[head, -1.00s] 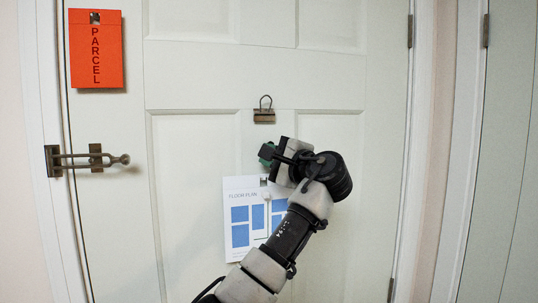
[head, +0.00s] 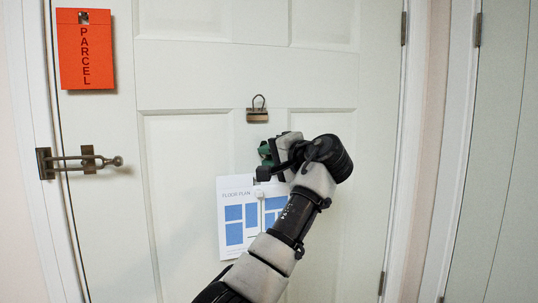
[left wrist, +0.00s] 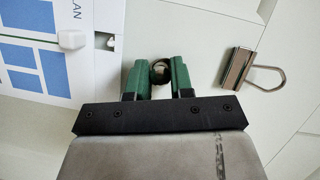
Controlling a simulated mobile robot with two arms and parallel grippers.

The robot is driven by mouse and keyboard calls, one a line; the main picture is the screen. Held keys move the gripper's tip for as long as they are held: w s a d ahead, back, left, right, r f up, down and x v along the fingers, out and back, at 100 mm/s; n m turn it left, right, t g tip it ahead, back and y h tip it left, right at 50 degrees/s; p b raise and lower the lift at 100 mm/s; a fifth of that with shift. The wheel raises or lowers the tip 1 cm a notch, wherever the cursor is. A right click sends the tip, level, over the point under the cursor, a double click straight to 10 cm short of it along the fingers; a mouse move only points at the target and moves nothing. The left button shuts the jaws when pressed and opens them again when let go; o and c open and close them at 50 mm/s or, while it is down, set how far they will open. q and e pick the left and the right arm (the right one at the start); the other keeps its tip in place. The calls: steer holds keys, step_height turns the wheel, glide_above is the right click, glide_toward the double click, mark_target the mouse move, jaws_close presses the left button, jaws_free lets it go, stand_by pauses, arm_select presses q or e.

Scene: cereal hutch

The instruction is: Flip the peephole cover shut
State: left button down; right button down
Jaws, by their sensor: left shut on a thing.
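My left gripper (head: 266,153), with green fingertips, is at the white door just below the binder clip and above the floor plan sheet. In the left wrist view its fingertips (left wrist: 157,78) are closed around a small dark brown, ring-like piece (left wrist: 160,69), which looks like the peephole cover. Only its curved edge shows between the green pads. The fingers and wrist hide the piece in the head view, so I cannot tell how far it is turned. My right gripper is not in view.
A binder clip (head: 257,115) hangs just above the gripper. The floor plan sheet (head: 234,215) hangs below, partly behind my arm. An orange parcel tag (head: 85,60) and a swing-bar latch (head: 80,162) are at the left. The door panel between is clear.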

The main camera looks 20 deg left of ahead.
arm_select(q)
steer(key=shift+f, duration=0.1)
steer(key=c, duration=1)
jaws_free()
steer(key=b+v, duration=0.4)
steer(key=v, duration=0.6)
steer(key=shift+s+d, duration=0.25)
steer(key=shift+d, duration=0.05)
